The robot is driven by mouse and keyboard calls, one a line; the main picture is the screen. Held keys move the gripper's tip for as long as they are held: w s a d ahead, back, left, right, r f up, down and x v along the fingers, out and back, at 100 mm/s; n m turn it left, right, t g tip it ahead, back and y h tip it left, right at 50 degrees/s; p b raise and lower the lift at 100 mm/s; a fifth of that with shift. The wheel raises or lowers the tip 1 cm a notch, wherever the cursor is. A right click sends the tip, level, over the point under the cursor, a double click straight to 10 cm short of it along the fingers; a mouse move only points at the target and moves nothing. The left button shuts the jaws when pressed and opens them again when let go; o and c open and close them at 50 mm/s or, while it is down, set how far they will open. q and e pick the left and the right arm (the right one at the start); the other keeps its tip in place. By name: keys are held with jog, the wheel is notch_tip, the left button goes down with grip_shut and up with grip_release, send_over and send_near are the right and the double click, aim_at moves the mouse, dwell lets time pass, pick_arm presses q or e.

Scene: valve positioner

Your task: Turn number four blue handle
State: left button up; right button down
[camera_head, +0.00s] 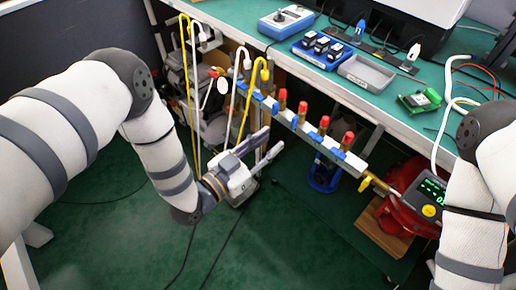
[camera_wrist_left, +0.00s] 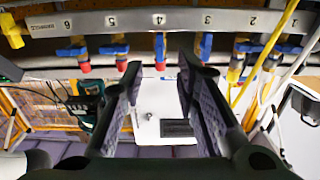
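The valve rail (camera_head: 355,165) runs along the table's front edge; its numbered face (camera_wrist_left: 185,20) fills the top of the left wrist view. The number four blue handle (camera_wrist_left: 160,45) is under the label 4, with a red cap (camera_wrist_left: 160,66) at its end. In the head view this handle (camera_head: 295,122) is third from the rail's near end. My left gripper (camera_head: 275,138) is open and empty, below and in front of the rail. In the left wrist view its fingertips (camera_wrist_left: 162,64) appear either side of handle four; contact cannot be told. My right gripper is out of view.
Neighbouring blue handles for five (camera_wrist_left: 115,48) and three (camera_wrist_left: 207,46) lie close on both sides. Yellow hoses (camera_head: 247,100) and white hoses hang at the rail's far end. A pressure gauge display (camera_head: 430,190) and red compressor (camera_head: 400,215) stand near my right arm.

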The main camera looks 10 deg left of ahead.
pick_arm(q)
jog(key=v, duration=0.4)
jog(key=shift+s+a, duration=0.2)
jog(key=shift+s, duration=0.15)
